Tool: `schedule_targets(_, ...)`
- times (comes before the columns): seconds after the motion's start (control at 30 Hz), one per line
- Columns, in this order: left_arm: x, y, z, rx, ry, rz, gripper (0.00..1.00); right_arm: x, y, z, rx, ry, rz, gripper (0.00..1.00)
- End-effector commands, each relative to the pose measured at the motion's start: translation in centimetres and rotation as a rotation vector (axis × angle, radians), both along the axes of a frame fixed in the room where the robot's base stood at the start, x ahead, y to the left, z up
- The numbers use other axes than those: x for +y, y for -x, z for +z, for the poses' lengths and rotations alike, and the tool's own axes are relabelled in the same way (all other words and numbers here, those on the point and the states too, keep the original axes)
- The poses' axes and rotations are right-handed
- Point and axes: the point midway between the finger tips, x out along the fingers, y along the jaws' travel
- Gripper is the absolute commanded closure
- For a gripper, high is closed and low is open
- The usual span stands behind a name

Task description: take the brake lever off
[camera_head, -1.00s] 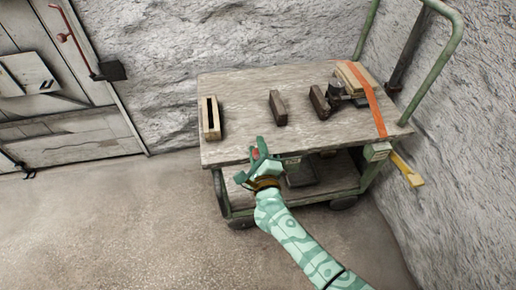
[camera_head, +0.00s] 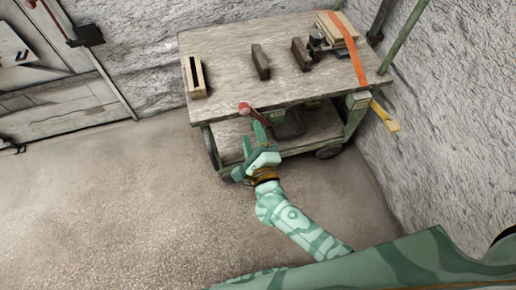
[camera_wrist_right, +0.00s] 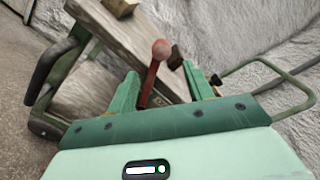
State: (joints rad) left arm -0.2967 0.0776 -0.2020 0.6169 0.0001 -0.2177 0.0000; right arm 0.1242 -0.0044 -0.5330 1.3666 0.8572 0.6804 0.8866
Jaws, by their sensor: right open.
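The brake lever (camera_head: 256,114) is a red rod with a round red knob, at the front edge of the cart (camera_head: 225,60). In the right wrist view the lever (camera_wrist_right: 149,86) stands between my two green fingers, knob up beyond the fingertips. My right gripper (camera_head: 253,139) is open, just in front of the cart's deck edge and below the knob. The wrist view shows a gap between the fingers (camera_wrist_right: 160,76) and the rod; I cannot tell if either touches it. The lever's lower end is hidden. My left gripper is not in view.
On the deck are a slotted wooden block (camera_head: 194,77), two dark blocks (camera_head: 261,62) (camera_head: 300,54) and stacked boards under an orange strap (camera_head: 347,48). A yellow piece (camera_head: 385,116) sticks out at the cart's right. Rough walls stand behind and right. Floor at left is clear.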

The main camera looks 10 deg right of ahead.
Motion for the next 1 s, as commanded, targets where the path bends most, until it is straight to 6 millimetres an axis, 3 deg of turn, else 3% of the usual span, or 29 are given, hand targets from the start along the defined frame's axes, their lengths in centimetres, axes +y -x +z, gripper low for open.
schedule_targets(0.1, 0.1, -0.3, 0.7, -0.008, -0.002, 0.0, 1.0, -0.1, 2.5, 0.2, 0.0, 0.002, 0.001, 0.49)
schedule_targets(0.3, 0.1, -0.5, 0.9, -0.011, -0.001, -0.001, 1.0, -0.2, 4.6, 0.0, 0.0, 0.002, 0.0, 0.49)
schedule_targets(1.0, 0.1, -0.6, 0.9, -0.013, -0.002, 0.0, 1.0, -0.2, 4.8, -0.1, 0.001, 0.002, 0.0, 0.49)
